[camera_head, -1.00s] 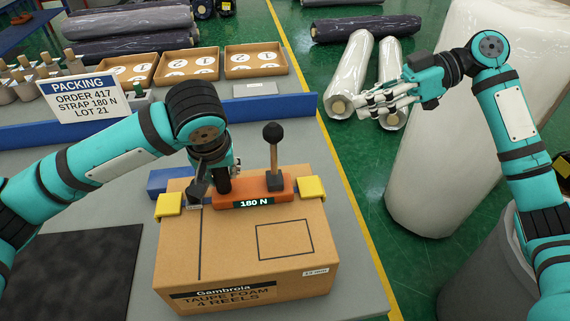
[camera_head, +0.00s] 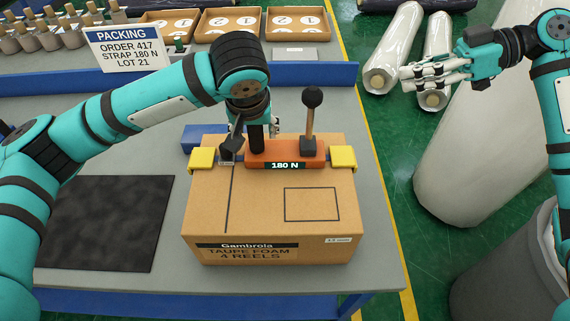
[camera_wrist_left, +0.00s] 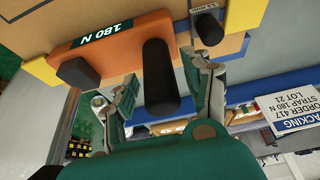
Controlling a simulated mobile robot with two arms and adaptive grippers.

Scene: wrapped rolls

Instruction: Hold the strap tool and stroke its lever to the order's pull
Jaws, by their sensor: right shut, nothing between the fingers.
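The orange strap tool (camera_head: 285,154) sits on top of the carton (camera_head: 270,210), and its display reads 180 N. My left gripper (camera_head: 258,128) is over the tool's black grip post. In the left wrist view, the fingers (camera_wrist_left: 160,80) stand either side of the black post (camera_wrist_left: 158,85), with narrow gaps showing, so it looks open. A dark strap passes under the tool between yellow corner pieces (camera_head: 203,160). My right gripper (camera_head: 405,79) is shut and empty, off to the right, away from the tool.
The packing sign (camera_head: 125,50) reads order 417, strap 180 N, lot 21. Trays (camera_head: 232,24) stand behind a blue rail (camera_head: 330,75). A dark mat (camera_head: 105,222) lies left of the carton.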

